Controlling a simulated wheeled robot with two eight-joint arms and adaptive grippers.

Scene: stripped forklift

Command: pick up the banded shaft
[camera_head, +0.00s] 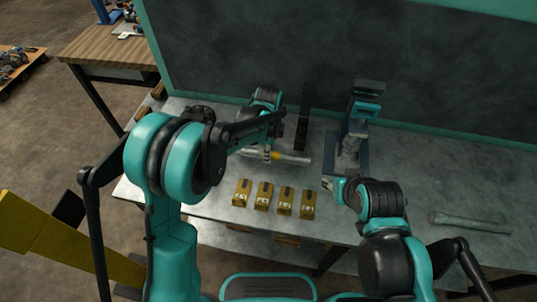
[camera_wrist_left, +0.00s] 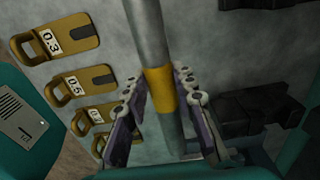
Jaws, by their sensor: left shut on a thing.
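The banded shaft (camera_head: 296,158) is a grey rod with a yellow band, above or on the metal workbench. In the left wrist view the shaft (camera_wrist_left: 150,35) runs from the top edge down between the fingers, its yellow band (camera_wrist_left: 161,90) level with them. My left gripper (camera_head: 270,150) is shut on the shaft at the band; its two fingers also show in the left wrist view (camera_wrist_left: 160,103). The shaft's lower end is hidden there. I cannot tell whether the shaft touches the bench. My right gripper (camera_head: 331,184) is over the bench, right of the yellow blocks; its opening is unclear.
A grey-and-teal upright device (camera_head: 356,125) stands behind my right gripper. A grey flat strip (camera_head: 470,222) lies at right. A dark panel (camera_head: 440,75) closes off the back.

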